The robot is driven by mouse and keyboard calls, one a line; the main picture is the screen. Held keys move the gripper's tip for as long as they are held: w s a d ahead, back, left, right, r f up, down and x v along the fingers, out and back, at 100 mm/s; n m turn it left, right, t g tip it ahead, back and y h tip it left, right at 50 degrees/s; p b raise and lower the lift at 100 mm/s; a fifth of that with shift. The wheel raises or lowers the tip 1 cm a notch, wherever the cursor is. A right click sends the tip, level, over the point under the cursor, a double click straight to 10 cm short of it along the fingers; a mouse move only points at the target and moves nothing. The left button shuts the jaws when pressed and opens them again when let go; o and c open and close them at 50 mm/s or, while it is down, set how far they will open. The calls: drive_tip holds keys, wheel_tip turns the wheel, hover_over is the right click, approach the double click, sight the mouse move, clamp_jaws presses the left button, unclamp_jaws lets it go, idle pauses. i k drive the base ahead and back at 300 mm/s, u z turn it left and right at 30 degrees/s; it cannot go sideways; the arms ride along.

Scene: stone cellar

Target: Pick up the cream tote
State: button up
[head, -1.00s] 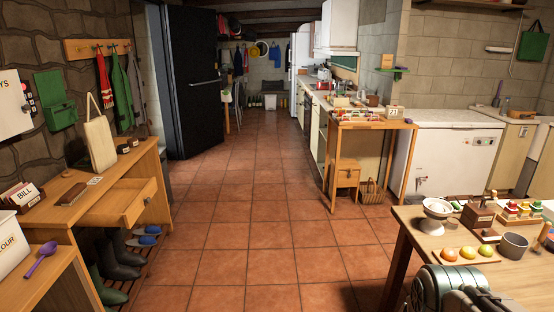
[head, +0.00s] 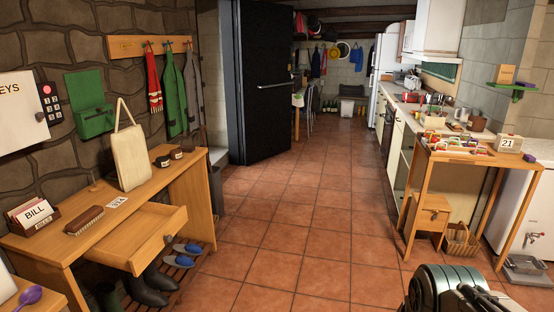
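The cream tote (head: 131,157) stands upright on the wooden desk (head: 185,193) at the left, its strap handle looped up above it. It is near the back of the desk, against the stone wall side. Part of my arm shows at the bottom right of the head view, well apart from the tote and across the floor from the desk. My gripper's fingers are not in view.
The desk drawer (head: 147,240) is pulled open toward the floor. A brush (head: 84,220), a bill box (head: 36,215) and a card (head: 117,203) are also on the desk. Slippers (head: 188,249) and boots are below. The tiled floor (head: 295,225) ahead is clear. A narrow table (head: 465,157) stands right.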

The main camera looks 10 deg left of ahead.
sight(128, 144)
drive_tip(key=u, duration=0.55)
drive_tip(key=i, duration=1.7)
drive_tip(key=u, duration=0.6)
